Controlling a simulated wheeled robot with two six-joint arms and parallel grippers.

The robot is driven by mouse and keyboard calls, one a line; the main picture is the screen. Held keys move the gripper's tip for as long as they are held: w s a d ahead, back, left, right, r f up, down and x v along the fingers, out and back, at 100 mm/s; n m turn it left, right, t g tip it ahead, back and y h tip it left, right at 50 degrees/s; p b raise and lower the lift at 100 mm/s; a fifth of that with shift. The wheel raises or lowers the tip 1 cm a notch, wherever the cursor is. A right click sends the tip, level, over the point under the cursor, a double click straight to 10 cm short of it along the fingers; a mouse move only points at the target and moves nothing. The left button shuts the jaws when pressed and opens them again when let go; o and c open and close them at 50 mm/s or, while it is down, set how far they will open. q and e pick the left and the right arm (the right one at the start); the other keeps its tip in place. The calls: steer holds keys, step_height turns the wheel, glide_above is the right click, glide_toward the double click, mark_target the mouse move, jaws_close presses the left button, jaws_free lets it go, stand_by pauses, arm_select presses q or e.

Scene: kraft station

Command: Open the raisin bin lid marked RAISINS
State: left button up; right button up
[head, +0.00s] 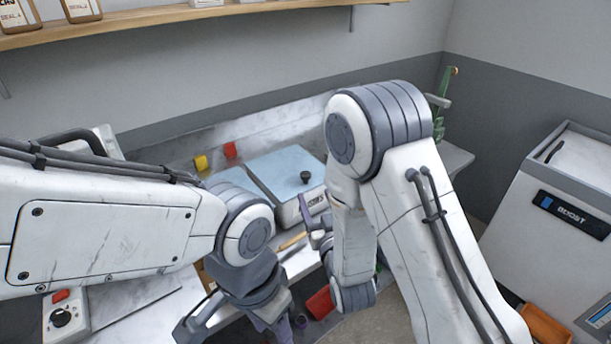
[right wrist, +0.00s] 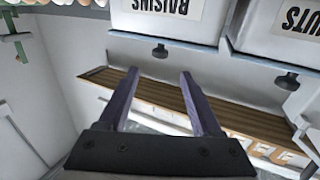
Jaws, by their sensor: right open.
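The raisin bin (head: 316,203) stands on the counter, a pale box with a blue-grey lid (head: 277,165) and a black knob (head: 305,177). The lid lies flat and shut. My forearm hides part of its label. In the right wrist view, the RAISINS label (right wrist: 167,8) appears upside down, with the lid knob (right wrist: 160,52) below it. My right gripper (head: 318,232) is in front of the bin. In its wrist view, the gripper (right wrist: 159,73) is open and empty, its fingertips just short of the knob in the picture. My left gripper (head: 235,320) is low at the front, partly cut off.
A NUTS bin (right wrist: 298,22) stands beside the raisin bin; its lid (head: 232,180) is shut. A wooden shelf (head: 180,14) with jars runs above. A red scoop-like object (head: 320,303) is below my right wrist. A white BOOST machine (head: 560,200) stands at the right.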

mark_target(307, 176)
steer(key=b+x, duration=0.5)
steer(key=x, duration=0.4)
steer(key=shift+r, duration=0.1)
steer(key=shift+w+a, duration=0.2)
steer(key=shift+w, duration=0.45)
jaws_close()
stand_by(1.0)
